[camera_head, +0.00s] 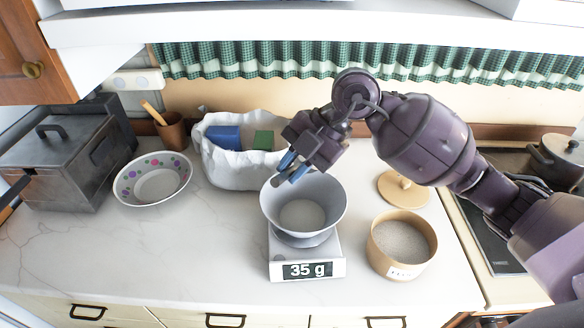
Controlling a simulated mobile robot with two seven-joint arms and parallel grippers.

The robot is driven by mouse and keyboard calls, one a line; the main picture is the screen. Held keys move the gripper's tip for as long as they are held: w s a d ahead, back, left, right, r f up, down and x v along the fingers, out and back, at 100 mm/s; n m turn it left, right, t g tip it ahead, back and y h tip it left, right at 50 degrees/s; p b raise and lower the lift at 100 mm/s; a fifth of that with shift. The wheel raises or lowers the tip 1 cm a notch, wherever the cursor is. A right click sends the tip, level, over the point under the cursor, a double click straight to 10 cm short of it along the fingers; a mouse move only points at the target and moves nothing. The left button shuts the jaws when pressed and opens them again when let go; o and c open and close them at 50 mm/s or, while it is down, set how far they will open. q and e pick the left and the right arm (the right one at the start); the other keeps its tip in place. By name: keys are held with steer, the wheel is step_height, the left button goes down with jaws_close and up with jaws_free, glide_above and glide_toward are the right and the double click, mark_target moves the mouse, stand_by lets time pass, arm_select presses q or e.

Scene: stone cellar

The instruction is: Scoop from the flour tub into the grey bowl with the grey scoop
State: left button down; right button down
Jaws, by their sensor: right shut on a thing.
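The grey bowl (333,207) stands upright on a white kitchen scale (330,262) whose display reads 35 g. A pale round patch lies at the bottom of the bowl; I cannot tell if it is flour. The flour tub (373,250), tan and round with a white label, stands open to the right of the scale with pale flour inside. My right gripper (288,168) is above the bowl's back left rim, shut on the grey scoop (277,182). Only a small grey part of the scoop shows by the bluish fingertips. My left gripper is out of view.
A tan round lid (403,190) lies behind the tub. A white sack-like container (232,172) with blue and green packs is behind the bowl. A dotted bowl (125,187) and metal box (65,165) are at left. A hob with a pot (556,160) is at right. Front-left counter is clear.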

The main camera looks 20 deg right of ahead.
steer(key=shift+s+f+t+y+b, duration=0.1)
steer(key=shift+f+t+y+b, duration=0.5)
steer(key=shift+b, duration=0.65)
steer(key=shift+d+r+t+b, duration=0.1)
steer(key=shift+r+t+b, duration=0.2)
steer(key=shift+b, duration=0.2)
arm_select(q)
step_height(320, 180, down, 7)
steer(key=b, duration=0.3)
arm_select(e)
steer(key=t+y, duration=0.2)
steer(key=shift+s+d+f+m+t, duration=0.1)
steer(key=shift+s+m+t, duration=0.1)
steer(key=shift+m+t, duration=0.15)
arm_select(q)
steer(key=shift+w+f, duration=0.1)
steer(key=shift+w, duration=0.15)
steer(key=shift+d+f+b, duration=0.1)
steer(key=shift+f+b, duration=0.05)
steer(key=shift+b, duration=0.2)
arm_select(e)
steer(key=shift+f+t+y, duration=0.1)
steer(key=shift+t+y, duration=0.25)
steer(key=shift+y, duration=0.05)
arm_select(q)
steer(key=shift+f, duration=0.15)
arm_select(e)
steer(key=shift+s+t+y, duration=0.1)
steer(key=shift+t+y, duration=0.2)
steer(key=shift+t, duration=0.1)
